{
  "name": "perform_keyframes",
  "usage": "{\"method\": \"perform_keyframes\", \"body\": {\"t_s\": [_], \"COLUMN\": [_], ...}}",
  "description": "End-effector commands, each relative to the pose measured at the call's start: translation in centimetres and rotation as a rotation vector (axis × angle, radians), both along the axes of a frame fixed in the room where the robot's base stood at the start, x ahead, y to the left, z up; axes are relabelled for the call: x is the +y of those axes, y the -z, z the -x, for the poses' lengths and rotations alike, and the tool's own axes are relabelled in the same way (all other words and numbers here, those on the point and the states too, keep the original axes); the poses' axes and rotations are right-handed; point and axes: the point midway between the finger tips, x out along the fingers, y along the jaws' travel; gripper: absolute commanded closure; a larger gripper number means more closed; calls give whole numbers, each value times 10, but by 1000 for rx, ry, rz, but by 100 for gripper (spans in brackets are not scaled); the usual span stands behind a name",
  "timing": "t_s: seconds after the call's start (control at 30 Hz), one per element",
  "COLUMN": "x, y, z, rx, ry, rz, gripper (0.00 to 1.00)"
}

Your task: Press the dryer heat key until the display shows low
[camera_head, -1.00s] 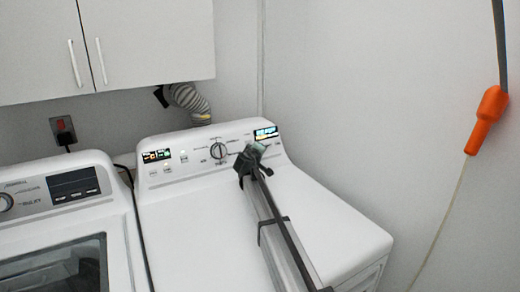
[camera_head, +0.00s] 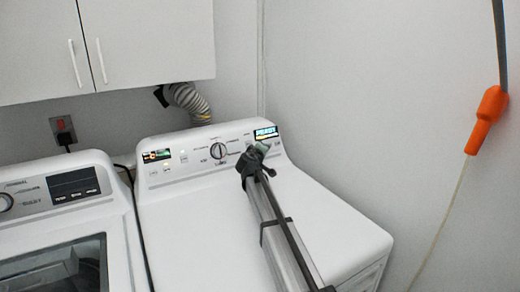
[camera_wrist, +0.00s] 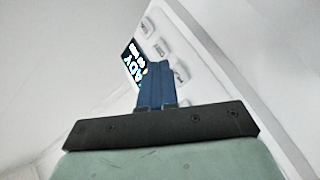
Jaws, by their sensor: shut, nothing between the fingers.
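The white dryer (camera_head: 330,225) stands in the middle with a sloped control panel. Its lit blue display (camera_head: 265,132) at the panel's right end shows large white text that looks like "READY". Part of this display shows in the wrist view (camera_wrist: 133,62), cut off by the fingers. My gripper (camera_head: 262,147) is shut and empty, its tips at the panel just below the display. In the wrist view, its blue fingers (camera_wrist: 151,66) overlap the panel beside several pale keys (camera_wrist: 161,49). I cannot tell whether the tips touch a key, or which key is heat.
A round knob (camera_head: 218,150) and a small display (camera_head: 157,155) sit further left on the panel. A washer (camera_head: 60,215) stands at the left. A cabinet (camera_head: 140,45) hangs above. An orange handle (camera_head: 487,120) hangs at the right. The dryer top is clear apart from my arm above it.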

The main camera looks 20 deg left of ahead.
Motion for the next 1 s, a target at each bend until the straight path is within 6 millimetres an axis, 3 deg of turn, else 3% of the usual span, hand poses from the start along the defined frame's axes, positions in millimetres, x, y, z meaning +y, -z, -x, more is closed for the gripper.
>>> {"method": "perform_keyframes", "body": {"t_s": [0.5, 1.0], "x": [-28, -30], "y": [-14, -15], "z": [28, 30], "rx": [0, 0], "ry": [0, 0], "rz": [0, 0], "gripper": [100, 100]}}
